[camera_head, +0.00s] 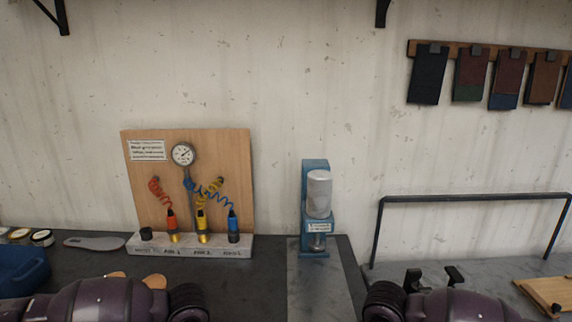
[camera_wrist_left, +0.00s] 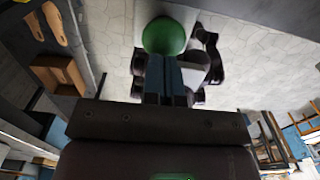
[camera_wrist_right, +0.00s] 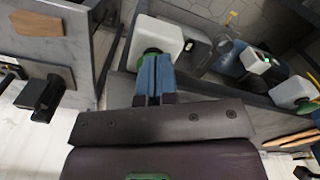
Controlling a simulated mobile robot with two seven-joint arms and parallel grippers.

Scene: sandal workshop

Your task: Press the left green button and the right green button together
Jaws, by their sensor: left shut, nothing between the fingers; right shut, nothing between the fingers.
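In the left wrist view a round green button (camera_wrist_left: 165,35) lies straight beyond the tips of my left gripper (camera_wrist_left: 168,62). The blue fingers are together and empty, and their tips overlap the button's lower edge. In the right wrist view a green button (camera_wrist_right: 151,51) shows on a white box (camera_wrist_right: 158,36), mostly hidden behind the fingertips of my right gripper (camera_wrist_right: 154,60). Those blue fingers are also together and empty. I cannot tell whether either gripper touches its button. Neither the buttons nor the fingertips show in the head view.
A teal press (camera_head: 317,200) and a wooden gauge board (camera_head: 236,170) with coiled hoses stand at the back of the dark bench (camera_head: 262,278). A black rail (camera_head: 470,198) stands at right. White containers (camera_wrist_right: 294,92) are near the right gripper.

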